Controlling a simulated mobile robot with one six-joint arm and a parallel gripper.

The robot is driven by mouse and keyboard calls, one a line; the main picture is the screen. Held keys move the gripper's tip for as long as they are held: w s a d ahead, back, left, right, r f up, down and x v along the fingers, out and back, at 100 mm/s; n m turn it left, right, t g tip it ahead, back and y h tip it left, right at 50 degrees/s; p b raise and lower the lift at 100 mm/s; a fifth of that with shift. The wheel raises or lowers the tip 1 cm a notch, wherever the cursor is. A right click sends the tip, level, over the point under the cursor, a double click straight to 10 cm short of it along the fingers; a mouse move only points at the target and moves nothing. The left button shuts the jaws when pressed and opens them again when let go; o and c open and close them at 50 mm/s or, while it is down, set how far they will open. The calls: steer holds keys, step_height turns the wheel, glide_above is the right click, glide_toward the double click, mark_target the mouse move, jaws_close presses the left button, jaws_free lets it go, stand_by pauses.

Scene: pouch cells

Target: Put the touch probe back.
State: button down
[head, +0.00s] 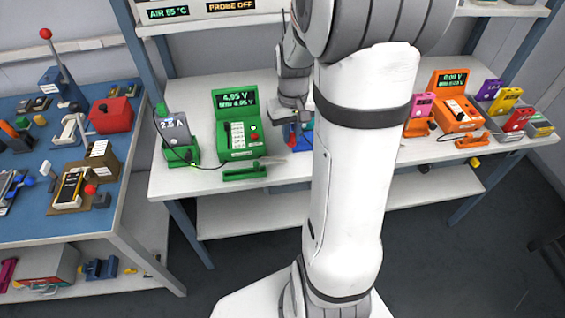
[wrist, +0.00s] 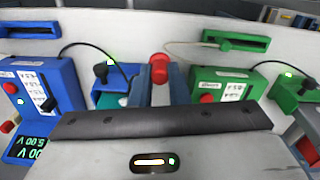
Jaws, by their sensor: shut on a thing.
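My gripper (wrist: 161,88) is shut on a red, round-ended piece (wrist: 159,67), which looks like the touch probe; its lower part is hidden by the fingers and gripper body. A pale lead or rod (wrist: 190,44) lies between the red piece and the green slotted holder (wrist: 236,40). That holder also shows in front of the green tester in the head view (head: 245,173). A display (head: 231,5) on the shelf reads PROBE OFF.
A blue tester (wrist: 48,88) and a blue stand (wrist: 108,98) are close to my gripper. A green stand (head: 180,153) holds a grey cell (head: 175,128). An orange tester (head: 455,112) is at the right. A blue-topped table (head: 60,220) with parts is at the left.

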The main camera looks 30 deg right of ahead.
glide_above(291, 166)
step_height(291, 166, down, 5)
steer(key=shift+w+f, duration=0.1)
steer(key=shift+f, duration=2.25)
steer(key=shift+f, duration=0.2)
steer(key=c, duration=1.4)
jaws_free()
steer(key=shift+r, duration=0.2)
